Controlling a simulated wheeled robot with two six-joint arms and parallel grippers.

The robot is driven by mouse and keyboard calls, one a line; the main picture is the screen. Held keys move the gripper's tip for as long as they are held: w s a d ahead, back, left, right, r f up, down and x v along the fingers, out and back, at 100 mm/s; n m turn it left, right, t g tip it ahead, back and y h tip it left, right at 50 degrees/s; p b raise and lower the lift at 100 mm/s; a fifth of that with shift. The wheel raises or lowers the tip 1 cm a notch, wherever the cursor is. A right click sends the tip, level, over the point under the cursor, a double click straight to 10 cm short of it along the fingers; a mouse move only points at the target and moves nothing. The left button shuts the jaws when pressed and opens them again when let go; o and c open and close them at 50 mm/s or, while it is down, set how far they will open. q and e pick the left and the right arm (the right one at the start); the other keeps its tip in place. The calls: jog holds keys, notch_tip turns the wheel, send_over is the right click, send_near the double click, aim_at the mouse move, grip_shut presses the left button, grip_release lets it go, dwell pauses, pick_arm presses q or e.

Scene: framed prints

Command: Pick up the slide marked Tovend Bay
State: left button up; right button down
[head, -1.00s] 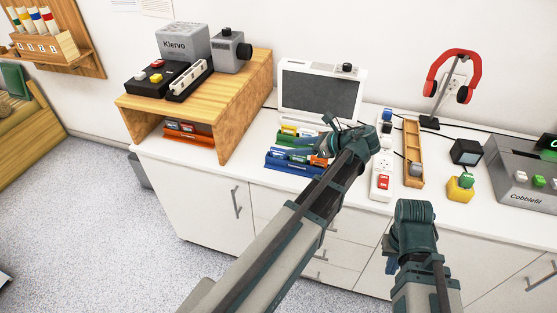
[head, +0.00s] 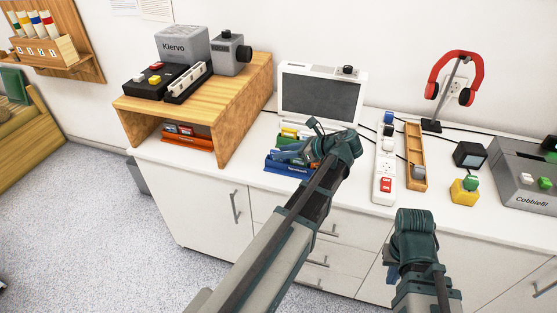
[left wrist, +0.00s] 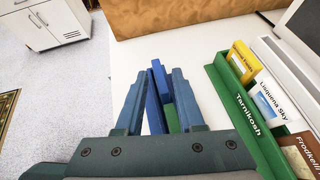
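No label reading Tovend Bay is legible in either view. In the head view a blue rack (head: 296,171) stands on the white counter, partly hidden by my left gripper (head: 283,154). A green rack (head: 289,134) is behind it; in the left wrist view it is marked Tarnikosh and holds a yellow-framed slide (left wrist: 242,57), a slide marked Lisquerna Sky (left wrist: 270,101) and a brown slide (left wrist: 303,148). My left gripper's fingers are apart over the blue rack, with blue and green parts (left wrist: 172,118) between them; contact is unclear. My right gripper (head: 395,270) is low in front of the counter, its fingers mostly hidden.
A wooden riser (head: 240,117) stands left of the racks, with an orange rack (head: 186,140) under it. A screen (head: 321,93) is behind. A power strip (head: 384,160), a wooden tray (head: 414,150) and a yellow block (head: 464,191) are to the right.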

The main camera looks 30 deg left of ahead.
pick_arm(q)
grip_shut()
dwell(0.3)
